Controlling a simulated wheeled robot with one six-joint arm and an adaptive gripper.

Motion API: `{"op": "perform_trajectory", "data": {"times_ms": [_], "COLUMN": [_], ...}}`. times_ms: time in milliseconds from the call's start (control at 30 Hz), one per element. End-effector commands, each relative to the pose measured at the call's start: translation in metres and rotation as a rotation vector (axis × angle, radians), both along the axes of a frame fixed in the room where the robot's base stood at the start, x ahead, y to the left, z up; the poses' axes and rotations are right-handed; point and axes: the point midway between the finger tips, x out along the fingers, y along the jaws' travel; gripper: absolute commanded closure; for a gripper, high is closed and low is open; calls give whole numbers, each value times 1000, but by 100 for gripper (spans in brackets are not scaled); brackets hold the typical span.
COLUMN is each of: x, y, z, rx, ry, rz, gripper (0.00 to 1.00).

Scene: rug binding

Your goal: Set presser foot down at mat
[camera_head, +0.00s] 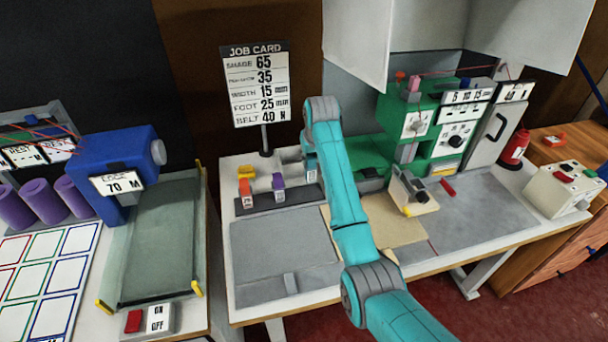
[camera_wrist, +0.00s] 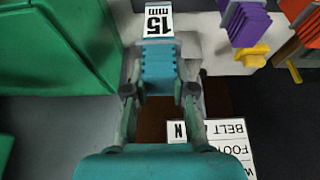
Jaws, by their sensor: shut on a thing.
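My gripper (camera_wrist: 160,92) is shut on a teal ribbed presser foot (camera_wrist: 158,65) with a white "15 mm" label, a finger on each side of it. In the head view, the foot (camera_head: 311,176) shows below my arm at the right end of the dark rack (camera_head: 265,206); whether it touches the rack cannot be told. An orange foot (camera_head: 246,192) and a purple foot (camera_head: 278,187) stand on the rack, to the left. A grey mat (camera_head: 275,245) lies in front of the rack; its right side is partly hidden by my arm.
The job card (camera_head: 257,85) stands behind the rack. A green sewing machine (camera_head: 425,120) stands right, a blue machine (camera_head: 115,165) left. Most of the mat is bare.

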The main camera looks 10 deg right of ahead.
Motion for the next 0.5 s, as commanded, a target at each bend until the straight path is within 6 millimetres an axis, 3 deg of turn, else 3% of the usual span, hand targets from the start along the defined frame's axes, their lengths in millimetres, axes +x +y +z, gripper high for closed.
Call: {"op": "perform_trajectory", "data": {"times_ms": [500], "x": [0], "y": [0], "z": [-59], "rx": [0], "ry": [0], "rz": [0], "gripper": [100]}}
